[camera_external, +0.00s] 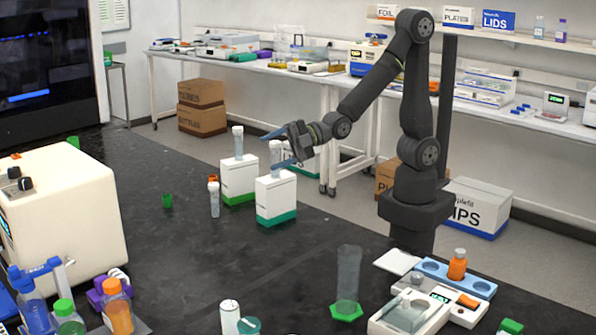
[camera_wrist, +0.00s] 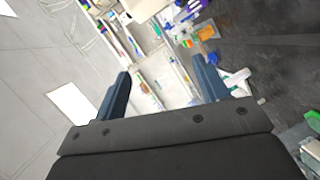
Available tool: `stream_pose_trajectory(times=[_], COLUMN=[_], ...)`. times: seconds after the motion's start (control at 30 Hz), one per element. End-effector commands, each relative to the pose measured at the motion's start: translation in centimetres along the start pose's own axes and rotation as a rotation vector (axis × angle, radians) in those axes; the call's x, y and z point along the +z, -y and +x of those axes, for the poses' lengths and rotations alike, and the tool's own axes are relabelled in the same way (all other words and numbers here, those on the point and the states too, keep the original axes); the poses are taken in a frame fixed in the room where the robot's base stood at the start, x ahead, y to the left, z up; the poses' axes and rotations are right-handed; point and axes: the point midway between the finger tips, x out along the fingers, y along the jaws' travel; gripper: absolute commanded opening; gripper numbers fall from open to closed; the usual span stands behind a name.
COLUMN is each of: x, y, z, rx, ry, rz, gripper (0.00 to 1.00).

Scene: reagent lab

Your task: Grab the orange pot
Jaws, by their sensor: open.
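In the wrist view my gripper (camera_wrist: 163,88) also shows open. An orange item (camera_wrist: 207,32) shows beyond the right finger there; I cannot tell whether it is the pot.
The white-and-green boxes (camera_external: 275,199) stand below my gripper. A clear cylinder on a green base (camera_external: 347,311) and a white device (camera_external: 408,314) stand near the pot. The middle of the black bench is clear.

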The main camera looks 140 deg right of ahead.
Motion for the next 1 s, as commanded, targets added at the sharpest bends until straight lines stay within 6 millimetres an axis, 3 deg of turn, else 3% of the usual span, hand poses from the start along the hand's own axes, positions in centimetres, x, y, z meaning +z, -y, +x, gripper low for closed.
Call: stream_pose_trajectory(times=[0.37,0.47,0.67,0.87,1.0], x=[-0.1,-0.4,-1.5,4.0,8.6], y=[-0.2,-1.2,-5.2,-6.6,-8.0], z=[0.0,-0.3,-1.2,1.8,3.5], rx=[0.001,0.004,0.007,-0.068,-0.120], ry=[0.000,-0.001,-0.002,0.138,0.255], rz=[0.000,0.000,0.000,0.152,0.293], gripper=[0.55,0.55,0.55,0.55,0.55])
